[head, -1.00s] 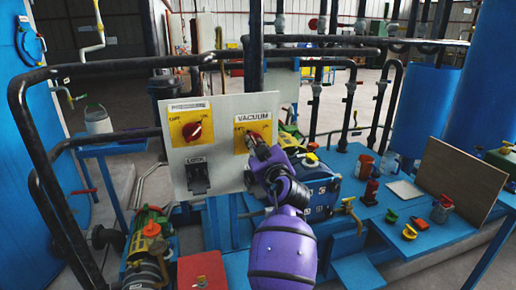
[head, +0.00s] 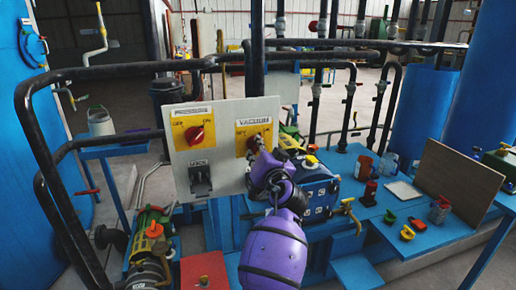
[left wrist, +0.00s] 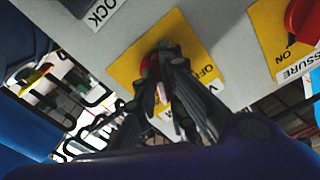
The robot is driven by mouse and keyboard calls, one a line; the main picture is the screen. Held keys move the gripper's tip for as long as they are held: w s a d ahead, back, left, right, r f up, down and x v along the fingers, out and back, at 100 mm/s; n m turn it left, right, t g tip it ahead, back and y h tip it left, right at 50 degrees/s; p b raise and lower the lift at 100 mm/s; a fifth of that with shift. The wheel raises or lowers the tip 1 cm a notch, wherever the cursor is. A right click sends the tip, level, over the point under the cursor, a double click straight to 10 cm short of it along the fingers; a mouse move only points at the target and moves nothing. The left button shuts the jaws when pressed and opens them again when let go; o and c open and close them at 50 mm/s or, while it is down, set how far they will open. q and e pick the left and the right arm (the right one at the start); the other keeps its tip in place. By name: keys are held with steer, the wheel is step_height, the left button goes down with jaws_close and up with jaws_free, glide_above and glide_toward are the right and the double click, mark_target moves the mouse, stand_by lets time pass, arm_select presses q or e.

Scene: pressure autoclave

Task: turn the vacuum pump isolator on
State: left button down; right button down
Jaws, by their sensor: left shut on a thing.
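The vacuum pump isolator is a red rotary knob on a yellow plate (head: 244,130) marked VACUUM, at the upper right of a pale panel. In the left wrist view, the red knob (left wrist: 149,70) shows between and behind my fingers. My left gripper (head: 257,146) reaches the panel from the front and is shut on this knob. It also shows in the left wrist view (left wrist: 162,68), with its dark fingers covering much of the knob. The knob's exact pointing is hidden. My right gripper is not in view.
The similar red PRESSURE knob (head: 195,134) is on the panel's left, above a dark LOCK switch (head: 200,180). Black pipes (head: 120,72) run beside and behind the panel. A blue bench (head: 385,222) with small items stands at the right.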

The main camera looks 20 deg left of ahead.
arm_select(q)
steer(key=m+p, duration=0.1)
steer(key=m, duration=0.2)
steer(key=shift+r, duration=0.2)
steer(key=shift+m, duration=0.4)
